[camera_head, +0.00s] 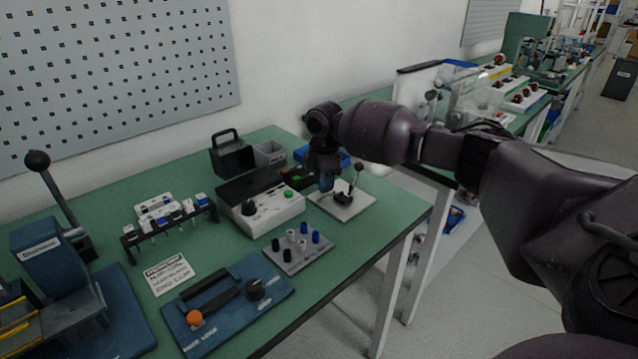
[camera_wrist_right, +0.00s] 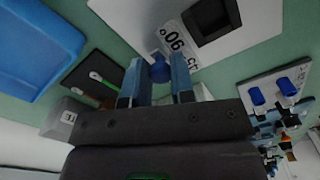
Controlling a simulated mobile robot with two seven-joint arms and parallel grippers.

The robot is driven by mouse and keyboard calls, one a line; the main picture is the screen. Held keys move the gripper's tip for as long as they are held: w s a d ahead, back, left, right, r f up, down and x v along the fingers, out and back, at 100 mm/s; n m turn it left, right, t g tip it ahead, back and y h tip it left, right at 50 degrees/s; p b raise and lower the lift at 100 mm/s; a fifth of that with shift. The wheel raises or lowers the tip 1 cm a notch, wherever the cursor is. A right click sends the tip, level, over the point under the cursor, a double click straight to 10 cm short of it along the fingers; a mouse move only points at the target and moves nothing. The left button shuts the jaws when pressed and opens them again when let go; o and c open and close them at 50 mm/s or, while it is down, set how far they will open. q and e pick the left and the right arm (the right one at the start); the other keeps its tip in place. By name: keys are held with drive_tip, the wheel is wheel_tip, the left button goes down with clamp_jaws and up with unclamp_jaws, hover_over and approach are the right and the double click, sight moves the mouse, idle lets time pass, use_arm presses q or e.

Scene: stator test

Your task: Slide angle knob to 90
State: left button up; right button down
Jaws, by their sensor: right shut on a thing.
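The white angle plate (camera_head: 358,207) lies near the right end of the green table. It also shows in the right wrist view (camera_wrist_right: 262,32), with printed 90° and 45 marks beside my fingers. A blue angle knob (camera_wrist_right: 160,70) sits between the two fingers of my right gripper (camera_wrist_right: 158,82), at the printed marks. In the head view my right gripper (camera_head: 326,183) points down over the plate's left back part and hides the knob. The right gripper is shut on the knob. My left gripper is not in view.
A black lever (camera_head: 345,197) stands on the plate. A white box with buttons (camera_head: 275,213) is close on the left, and a blue tray (camera_head: 338,160) lies behind. A grey plate with several pegs (camera_head: 298,250) is in front. The table's right edge is near.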

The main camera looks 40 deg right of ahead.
drive_tip(key=shift+d, duration=0.35)
drive_tip(key=c, duration=1)
unclamp_jaws()
drive_tip(key=shift+d, duration=0.1)
drive_tip(key=shift+o, duration=0.2)
wheel_tip(320, 180, up, 11)
drive_tip(key=p, duration=0.2)
drive_tip(key=shift+f, duration=0.1)
